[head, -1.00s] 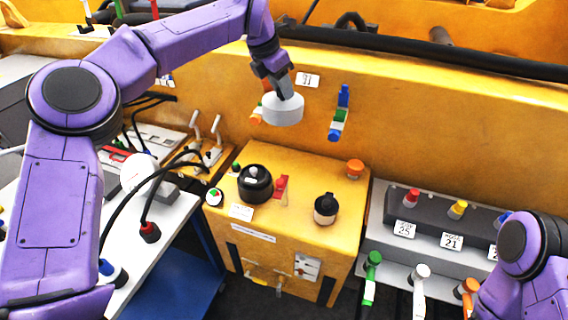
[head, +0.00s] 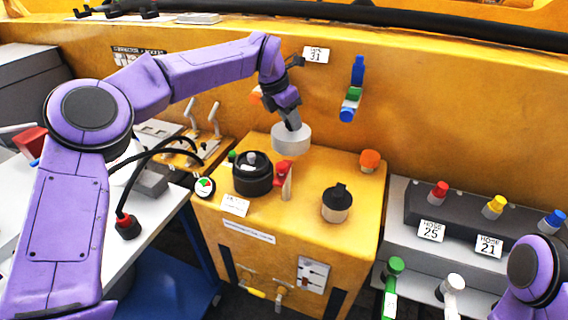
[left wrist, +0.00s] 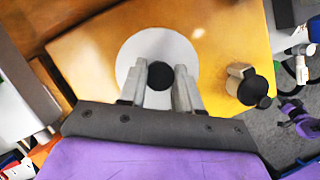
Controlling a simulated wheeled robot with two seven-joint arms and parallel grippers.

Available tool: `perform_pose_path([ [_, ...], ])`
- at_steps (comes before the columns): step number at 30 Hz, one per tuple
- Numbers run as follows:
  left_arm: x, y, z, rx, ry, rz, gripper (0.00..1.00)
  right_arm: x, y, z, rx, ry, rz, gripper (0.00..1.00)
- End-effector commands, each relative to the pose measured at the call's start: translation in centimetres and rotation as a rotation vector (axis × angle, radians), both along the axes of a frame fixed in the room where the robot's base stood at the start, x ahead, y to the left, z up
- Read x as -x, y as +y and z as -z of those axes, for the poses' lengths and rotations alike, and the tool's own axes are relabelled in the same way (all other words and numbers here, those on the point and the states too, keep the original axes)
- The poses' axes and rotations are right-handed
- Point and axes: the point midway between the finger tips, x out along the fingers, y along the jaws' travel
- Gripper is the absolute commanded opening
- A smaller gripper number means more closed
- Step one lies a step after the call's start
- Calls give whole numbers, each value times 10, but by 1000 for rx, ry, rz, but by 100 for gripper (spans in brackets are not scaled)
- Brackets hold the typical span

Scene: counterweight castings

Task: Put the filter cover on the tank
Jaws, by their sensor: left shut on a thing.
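My left gripper (head: 292,122) is shut on the filter cover (head: 291,139), a pale grey-white round disc. It holds the cover above the back part of the yellow tank (head: 300,232). In the left wrist view the disc (left wrist: 135,52) lies beneath the fingers, which close on its black knob (left wrist: 160,75). On the tank top stand a black round fitting (head: 252,175) with a light centre, left of the cover, and a black-capped neck (head: 337,203) to the front right. My right gripper is out of view; only part of that arm shows at the lower right.
A red tag or lever (head: 284,176) and an orange cap (head: 370,161) stand on the tank top. A yellow wall rises behind. A grey hose rack (head: 465,222) is to the right. A white table (head: 160,222) with a black cable is to the left.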

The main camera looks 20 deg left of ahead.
Motion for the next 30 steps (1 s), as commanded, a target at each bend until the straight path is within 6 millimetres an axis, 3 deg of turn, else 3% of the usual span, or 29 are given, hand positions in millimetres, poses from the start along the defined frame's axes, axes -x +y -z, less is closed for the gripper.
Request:
perform_pose_path([
  [12, 1, 1, 71, 0, 3, -1, 0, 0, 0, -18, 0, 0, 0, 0],
  [23, 0, 1, 81, 1, 0, -2, 0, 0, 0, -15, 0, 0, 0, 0],
  [24, 1, 1, 82, 1, 0, -2, 36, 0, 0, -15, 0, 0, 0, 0],
  [26, 1, 1, 81, 1, 0, -2, 56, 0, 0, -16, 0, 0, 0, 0],
  [30, 1, 1, 81, 0, 1, -2, 58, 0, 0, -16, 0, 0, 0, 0],
])
